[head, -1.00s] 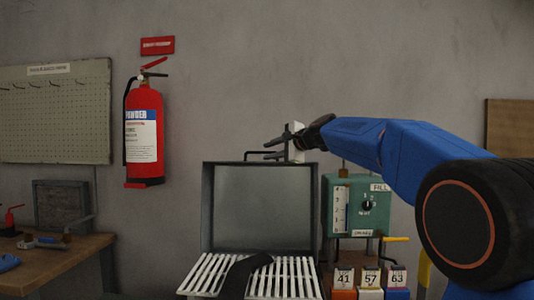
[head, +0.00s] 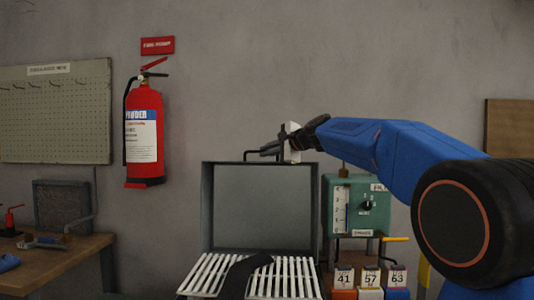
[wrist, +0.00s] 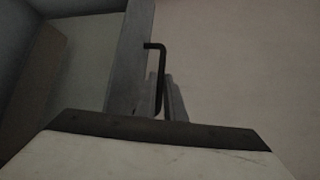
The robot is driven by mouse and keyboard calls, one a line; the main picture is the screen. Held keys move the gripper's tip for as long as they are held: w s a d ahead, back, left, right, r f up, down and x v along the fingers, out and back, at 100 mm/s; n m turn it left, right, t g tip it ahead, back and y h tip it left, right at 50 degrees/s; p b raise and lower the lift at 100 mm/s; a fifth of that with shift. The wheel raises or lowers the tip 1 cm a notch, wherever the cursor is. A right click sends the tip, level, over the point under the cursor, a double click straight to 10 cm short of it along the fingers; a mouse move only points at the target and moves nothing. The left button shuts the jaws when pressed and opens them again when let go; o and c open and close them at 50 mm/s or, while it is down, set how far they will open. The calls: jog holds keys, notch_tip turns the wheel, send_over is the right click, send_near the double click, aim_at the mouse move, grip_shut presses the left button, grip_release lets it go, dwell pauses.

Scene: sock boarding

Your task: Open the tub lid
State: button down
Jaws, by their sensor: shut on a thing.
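The grey tub lid (head: 265,207) stands upright in the head view, its framed inner face towards me. A thin black bar handle (head: 250,154) sticks up from its top edge. My gripper (head: 270,150) is at the right part of this handle, its fingers shut on it. In the wrist view the handle (wrist: 161,60) bends away from the grey lid edge (wrist: 130,55) and runs down between my fingers (wrist: 171,100). The tub body below the lid is mostly hidden behind the slatted rack.
A white slatted rack (head: 208,275) with a dark sock (head: 240,277) on it lies in front of the lid. A green control box (head: 347,190) stands close to the right, above numbered cards (head: 371,277). A red extinguisher (head: 143,130) hangs on the wall at left.

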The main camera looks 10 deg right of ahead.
jog(key=s, duration=0.1)
jog(key=s+a, duration=0.1)
jog(key=s, duration=0.1)
jog(key=s+a+r, duration=0.1)
jog(key=s, duration=0.1)
jog(key=shift+s, duration=0.25)
jog(key=shift+s+a+f, duration=0.1)
jog(key=shift+s+f, duration=0.05)
jog(key=shift+s, duration=0.35)
jog(key=c, duration=1.9)
grip_release()
jog(key=shift+o, duration=0.2)
jog(key=v, duration=1.7)
jog(key=shift+s+r, duration=0.15)
jog(key=shift+r, duration=0.1)
